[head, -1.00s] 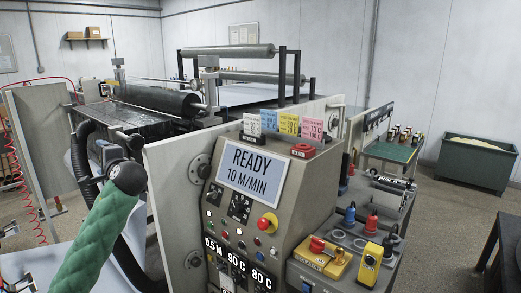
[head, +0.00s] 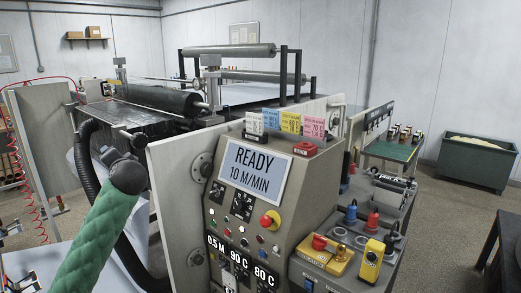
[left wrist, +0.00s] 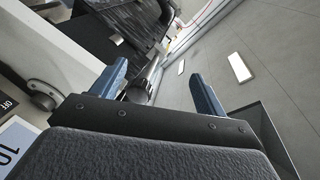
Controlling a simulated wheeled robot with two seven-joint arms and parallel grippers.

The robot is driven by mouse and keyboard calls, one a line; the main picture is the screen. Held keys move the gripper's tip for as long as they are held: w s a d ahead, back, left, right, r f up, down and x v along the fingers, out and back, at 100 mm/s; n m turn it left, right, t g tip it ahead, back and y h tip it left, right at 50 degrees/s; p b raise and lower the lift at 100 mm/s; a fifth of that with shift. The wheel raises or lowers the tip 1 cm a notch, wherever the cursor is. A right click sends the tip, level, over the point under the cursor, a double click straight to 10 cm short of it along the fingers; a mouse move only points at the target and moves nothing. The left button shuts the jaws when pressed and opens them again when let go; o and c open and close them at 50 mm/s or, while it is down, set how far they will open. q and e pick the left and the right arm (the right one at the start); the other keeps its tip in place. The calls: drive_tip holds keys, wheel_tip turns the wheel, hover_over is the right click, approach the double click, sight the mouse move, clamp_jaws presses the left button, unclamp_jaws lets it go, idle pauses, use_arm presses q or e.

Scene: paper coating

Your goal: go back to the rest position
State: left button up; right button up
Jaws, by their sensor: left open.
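My left arm in its green sleeve comes in from the lower left of the head view. Its dark wrist and left gripper (head: 106,154) are in front of the coating machine (head: 170,150), left of its control panel. The fingers are hard to make out there. In the left wrist view the left gripper (left wrist: 162,82) shows two blue fingers spread apart with nothing between them. The machine's display (head: 254,172) reads "READY 10 M/MIN". My right gripper is not in view.
The machine's pale side plate (head: 166,170) stands close to the left wrist. A black hose (head: 85,165) and a red coiled line (head: 25,185) are nearby. A yellow device (head: 371,260) sits on the right-hand shelf. A green bin (head: 476,160) stands far right.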

use_arm(q)
drive_tip(key=s+d+f+n+h, duration=0.1)
drive_tip(key=d+f+h, duration=0.2)
drive_tip(key=d+f, duration=0.35)
drive_tip(key=s+d+f+h, duration=0.1)
drive_tip(key=d+f+h, duration=0.25)
drive_tip(key=f, duration=0.65)
drive_tip(key=s+d+f+g+h, duration=0.1)
drive_tip(key=s+d+f, duration=0.25)
drive_tip(key=f, duration=0.35)
drive_tip(key=s+d+f+g+h, duration=0.1)
drive_tip(key=s+d+f+g, duration=0.2)
drive_tip(key=f, duration=0.5)
drive_tip(key=s+d+f+h, duration=0.1)
drive_tip(key=s+d+f, duration=0.2)
drive_tip(key=s+f, duration=0.3)
drive_tip(key=s+d+f+g, duration=0.2)
drive_tip(key=s+f, duration=0.7)
drive_tip(key=s, duration=0.3)
drive_tip(key=s+d+f+n+g+h, duration=0.1)
drive_tip(key=s+d+f+g, duration=0.2)
drive_tip(key=s+f, duration=0.6)
drive_tip(key=s+d+f+g+h, duration=0.1)
drive_tip(key=s+d+f+g, duration=0.1)
drive_tip(key=s+f, duration=0.8)
drive_tip(key=s+d, duration=0.1)
drive_tip(key=s, duration=0.3)
drive_tip(key=shift+s+n+g, duration=0.3)
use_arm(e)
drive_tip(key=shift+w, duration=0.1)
